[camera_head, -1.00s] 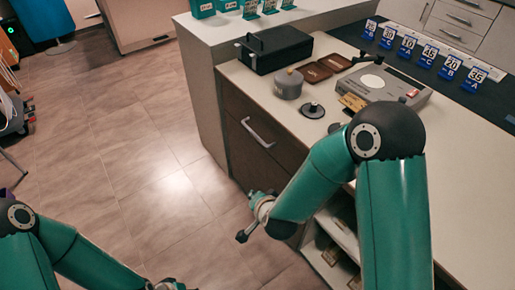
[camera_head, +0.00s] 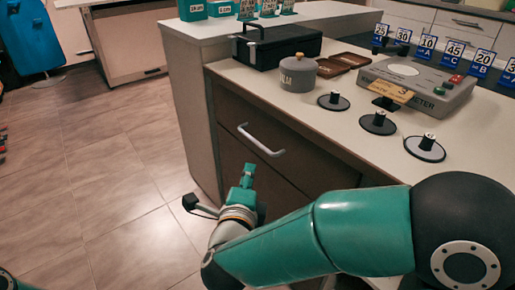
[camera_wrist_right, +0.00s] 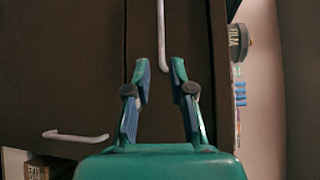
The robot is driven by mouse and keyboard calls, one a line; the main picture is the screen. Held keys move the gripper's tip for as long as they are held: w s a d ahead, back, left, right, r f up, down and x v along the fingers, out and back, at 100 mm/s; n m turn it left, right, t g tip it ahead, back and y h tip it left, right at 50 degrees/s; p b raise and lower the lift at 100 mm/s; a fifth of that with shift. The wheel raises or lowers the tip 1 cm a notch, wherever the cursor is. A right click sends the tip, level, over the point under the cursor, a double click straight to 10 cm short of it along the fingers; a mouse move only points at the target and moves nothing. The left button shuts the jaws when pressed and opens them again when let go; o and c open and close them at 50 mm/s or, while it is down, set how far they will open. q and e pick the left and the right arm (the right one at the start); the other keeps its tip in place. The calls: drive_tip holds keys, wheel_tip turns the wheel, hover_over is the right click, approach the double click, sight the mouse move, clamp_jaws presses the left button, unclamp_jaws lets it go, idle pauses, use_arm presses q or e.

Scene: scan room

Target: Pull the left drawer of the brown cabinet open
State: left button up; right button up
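The brown cabinet (camera_head: 229,160) stands under the pale counter. Its drawer front carries a pale bar handle (camera_head: 261,141) and looks shut. My right gripper (camera_head: 247,176) is below the handle in the head view, apart from it. In the right wrist view, the two fingers of my right gripper (camera_wrist_right: 159,68) are spread and empty. The handle (camera_wrist_right: 161,35) appears upright there, its lower end showing between the fingertips; its distance is hard to tell. A second pale handle (camera_wrist_right: 76,136) shows at lower left. My left gripper is out of view.
The counter (camera_head: 350,135) holds a black box (camera_head: 283,48), a grey pot (camera_head: 297,75), several black-based pegs (camera_head: 378,123) and a grey meter (camera_head: 425,88). Open tiled floor (camera_head: 100,190) lies left of the cabinet.

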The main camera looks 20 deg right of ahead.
sight(257, 141)
drive_tip(key=b+x, duration=0.2)
drive_tip(key=x, duration=1.4)
drive_tip(key=shift+s+d, duration=0.1)
drive_tip(key=shift+d, duration=0.05)
clamp_jaws()
drive_tip(key=shift+f, duration=0.1)
